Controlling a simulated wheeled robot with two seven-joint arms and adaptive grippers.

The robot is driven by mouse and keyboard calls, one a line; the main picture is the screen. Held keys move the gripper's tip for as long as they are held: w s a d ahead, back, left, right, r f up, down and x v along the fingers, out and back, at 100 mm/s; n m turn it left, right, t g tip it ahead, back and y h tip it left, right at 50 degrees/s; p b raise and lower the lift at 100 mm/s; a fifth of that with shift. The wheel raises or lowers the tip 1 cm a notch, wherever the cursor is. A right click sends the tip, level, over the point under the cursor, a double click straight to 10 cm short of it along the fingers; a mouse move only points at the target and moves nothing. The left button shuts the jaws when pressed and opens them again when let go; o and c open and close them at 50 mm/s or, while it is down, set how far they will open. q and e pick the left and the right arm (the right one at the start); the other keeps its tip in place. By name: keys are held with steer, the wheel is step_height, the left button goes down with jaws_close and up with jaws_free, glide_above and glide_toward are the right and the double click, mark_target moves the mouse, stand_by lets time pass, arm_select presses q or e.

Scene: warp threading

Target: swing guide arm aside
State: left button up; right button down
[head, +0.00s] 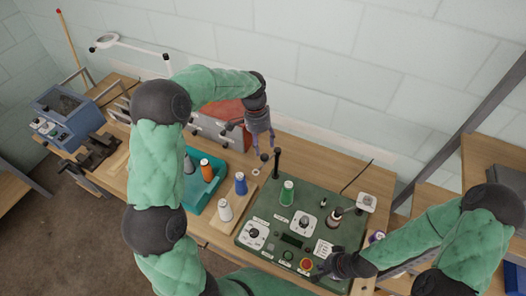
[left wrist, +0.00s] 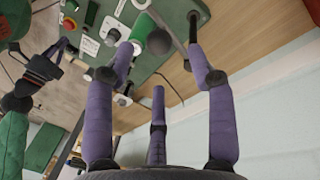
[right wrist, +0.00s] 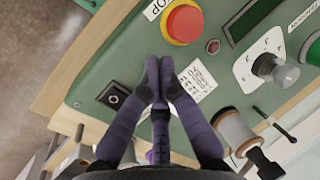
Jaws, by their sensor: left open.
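The guide arm appears to be the black post (head: 277,160) standing at the back of the green machine panel (head: 262,212), with a round dark knob (head: 264,157) beside it. My left gripper (head: 260,143) is open above this knob, fingers pointing down. In the left wrist view, the knob (left wrist: 159,42) shows between the spread fingers, with the post (left wrist: 193,32) beside one fingertip; contact cannot be told. My right gripper (right wrist: 159,68) has its fingertips together at the panel's front, near the red stop button (right wrist: 184,23). Nothing shows held in it.
A green spool (head: 286,193) and dials stand on the panel. Left of it are a blue spool (head: 240,184), a white spool (head: 225,210) and a teal tray (head: 196,202) with an orange spool (head: 206,170). Bare wooden tabletop (head: 322,160) lies behind the panel.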

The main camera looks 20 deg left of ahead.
arm_select(q)
step_height(320, 180, up, 6)
steer(key=a, duration=0.1)
steer(key=shift+w, duration=0.3)
stand_by(0.4)
